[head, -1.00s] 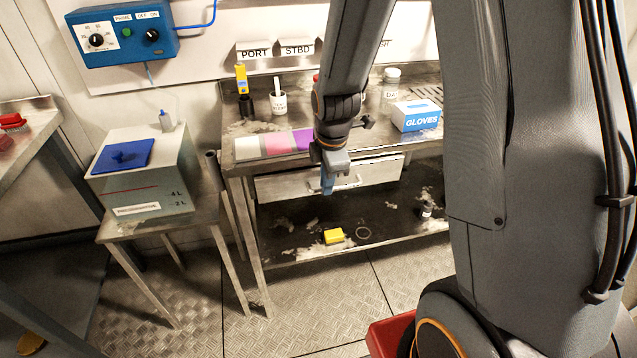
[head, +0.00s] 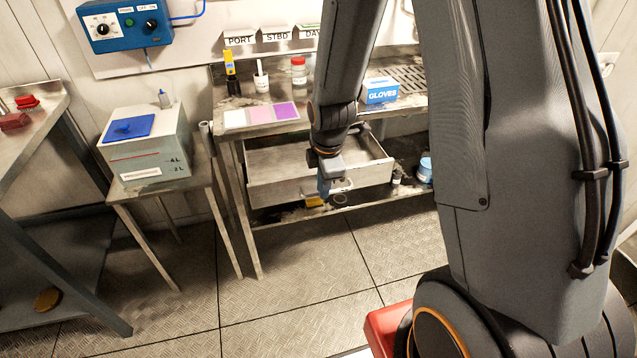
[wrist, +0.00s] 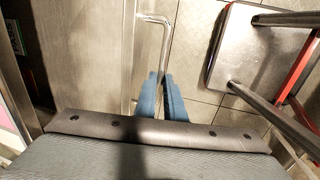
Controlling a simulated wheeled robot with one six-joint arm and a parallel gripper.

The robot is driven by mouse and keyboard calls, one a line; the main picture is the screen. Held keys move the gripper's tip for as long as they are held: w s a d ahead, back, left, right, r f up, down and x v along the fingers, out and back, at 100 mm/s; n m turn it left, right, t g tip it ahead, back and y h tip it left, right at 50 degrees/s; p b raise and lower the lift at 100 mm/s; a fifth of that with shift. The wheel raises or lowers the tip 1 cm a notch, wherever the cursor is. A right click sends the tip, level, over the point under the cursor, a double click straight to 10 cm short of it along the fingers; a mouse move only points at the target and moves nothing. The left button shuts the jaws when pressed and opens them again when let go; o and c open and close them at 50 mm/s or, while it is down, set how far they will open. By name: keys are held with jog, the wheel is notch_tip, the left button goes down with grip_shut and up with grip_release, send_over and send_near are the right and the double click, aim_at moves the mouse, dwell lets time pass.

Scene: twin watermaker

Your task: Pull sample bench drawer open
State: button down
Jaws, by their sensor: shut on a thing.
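The sample bench drawer (head: 278,187) is a grey metal box under the bench top, pulled well out so that its inside shows. My gripper (head: 325,192) is at the front of the drawer, with its blue fingers on the bar handle (head: 343,185). In the wrist view my gripper's fingers (wrist: 161,95) are closed around one end of the metal handle (wrist: 158,20), beside the drawer front (wrist: 120,70). My arm hides part of the drawer's middle and back.
The bench top (head: 228,131) holds colour cards (head: 259,114), a glove box (head: 380,91), a cup and bottles. The floor (head: 290,265) before the drawer is clear. A red-legged stool (wrist: 240,50) shows in the wrist view.

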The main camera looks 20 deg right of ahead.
jog(key=shift+s, duration=0.25)
jog(key=c, duration=1.8)
grip_release()
jog(key=shift+a, duration=0.2)
jog(key=shift+c, duration=0.2)
jog(key=shift+r, duration=0.1)
notch_tip(320, 180, up, 8)
jog(key=s, duration=0.1)
jog(key=shift+s+f+b, duration=0.2)
jog(key=shift+f+b, duration=0.05)
jog(key=shift+b, duration=0.15)
jog(key=s+d+r+m+g, duration=0.1)
jog(key=s+r+m, duration=0.1)
jog(key=s+m, duration=1.1)
jog(key=m, duration=0.5)
jog(key=shift+s+d+r, duration=0.2)
jog(key=shift+d+r, duration=0.15)
